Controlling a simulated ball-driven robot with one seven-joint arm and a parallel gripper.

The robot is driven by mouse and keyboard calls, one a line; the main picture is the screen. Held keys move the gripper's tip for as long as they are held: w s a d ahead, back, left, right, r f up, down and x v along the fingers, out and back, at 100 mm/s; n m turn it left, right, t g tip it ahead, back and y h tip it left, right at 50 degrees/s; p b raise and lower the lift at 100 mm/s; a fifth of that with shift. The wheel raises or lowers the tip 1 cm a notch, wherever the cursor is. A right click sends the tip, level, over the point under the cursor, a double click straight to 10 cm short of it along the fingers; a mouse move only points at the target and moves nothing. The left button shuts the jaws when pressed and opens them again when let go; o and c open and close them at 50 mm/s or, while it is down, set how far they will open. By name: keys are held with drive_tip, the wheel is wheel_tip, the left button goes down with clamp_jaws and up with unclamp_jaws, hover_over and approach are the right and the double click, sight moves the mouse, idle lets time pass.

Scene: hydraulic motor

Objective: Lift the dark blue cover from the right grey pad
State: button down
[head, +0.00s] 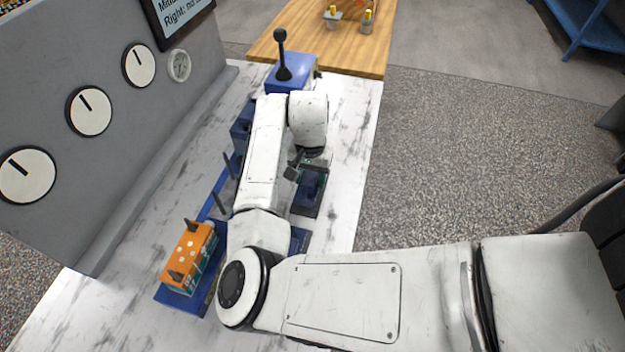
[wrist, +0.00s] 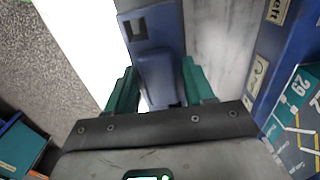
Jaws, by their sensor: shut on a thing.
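My gripper (wrist: 160,92) has its two teal fingers on either side of a dark blue part, which I take for the dark blue cover (wrist: 157,68), and is shut on it. In the head view the dark blue cover (head: 308,188) shows beyond the bend of my arm, near the right edge of the white marbled bench. I cannot tell whether the cover touches what is below it. The right grey pad cannot be made out clearly in either view.
An orange and teal block (head: 190,252) with dark pegs sits on a blue base at the left. A blue box with a black lever (head: 282,58) stands at the bench's far end. A grey panel with dials (head: 90,110) stands along the left side. A wooden table (head: 350,45) lies beyond.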

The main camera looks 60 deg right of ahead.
sight(310, 176)
wheel_tip(310, 176, up, 11)
drive_tip(key=p, duration=0.9)
drive_tip(key=shift+f, duration=0.15)
idle(0.6)
